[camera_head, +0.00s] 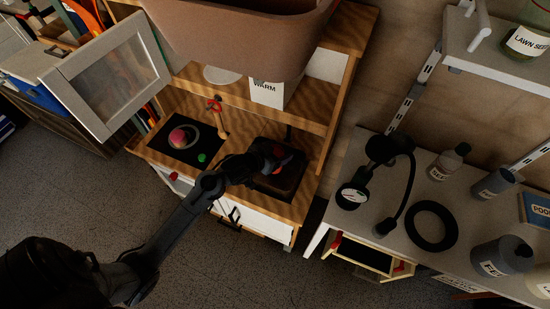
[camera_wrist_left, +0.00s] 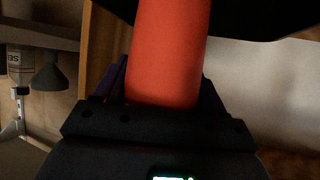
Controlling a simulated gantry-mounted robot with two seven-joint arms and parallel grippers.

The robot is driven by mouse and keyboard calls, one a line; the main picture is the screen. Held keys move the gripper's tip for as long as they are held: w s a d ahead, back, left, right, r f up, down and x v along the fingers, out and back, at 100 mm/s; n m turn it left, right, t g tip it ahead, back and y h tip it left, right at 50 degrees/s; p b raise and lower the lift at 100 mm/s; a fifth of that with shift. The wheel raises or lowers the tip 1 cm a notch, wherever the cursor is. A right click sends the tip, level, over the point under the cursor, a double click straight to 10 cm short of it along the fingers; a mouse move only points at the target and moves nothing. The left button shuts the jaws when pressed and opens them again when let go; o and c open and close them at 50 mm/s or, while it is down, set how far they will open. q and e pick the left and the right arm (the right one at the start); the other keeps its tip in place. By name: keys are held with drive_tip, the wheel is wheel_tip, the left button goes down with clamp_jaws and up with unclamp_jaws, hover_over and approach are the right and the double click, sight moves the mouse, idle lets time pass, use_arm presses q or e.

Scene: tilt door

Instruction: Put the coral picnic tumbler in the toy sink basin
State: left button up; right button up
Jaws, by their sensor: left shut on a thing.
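The coral picnic tumbler (camera_wrist_left: 168,55) fills the middle of the left wrist view as a plain orange-red cylinder. My left gripper (camera_wrist_left: 165,95) is shut on it, with a finger on each side. In the head view my left gripper (camera_head: 272,160) is over the toy sink basin (camera_head: 290,188), a dark square recess in the toy kitchen's wooden counter. Only a small red patch of the tumbler (camera_head: 283,157) shows there. The gripper hides part of the basin, and I cannot tell the tumbler's height above its floor. My right gripper is not in view.
A white-framed tilt door (camera_head: 105,75) stands open at the left. A big brown tub (camera_head: 240,35) overhangs the toy kitchen. A pink ball (camera_head: 183,137) and a green item (camera_head: 202,158) are on the black hob. A grey bench (camera_head: 395,240) with bottles stands right.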

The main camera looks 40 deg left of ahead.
use_arm(q)
drive_tip(key=shift+w+a+f, duration=0.2)
drive_tip(key=shift+a+f, duration=0.1)
drive_tip(key=shift+a, duration=0.15)
drive_tip(key=shift+w+a+f, duration=0.15)
drive_tip(key=shift+a+f, duration=0.1)
drive_tip(key=shift+a, duration=0.15)
wheel_tip(320, 180, down, 4)
drive_tip(key=shift+f+b, duration=0.1)
drive_tip(key=shift+b, duration=1.1)
drive_tip(key=o, duration=1)
drive_tip(key=shift+f, duration=0.1)
drive_tip(key=shift+o, duration=0.2)
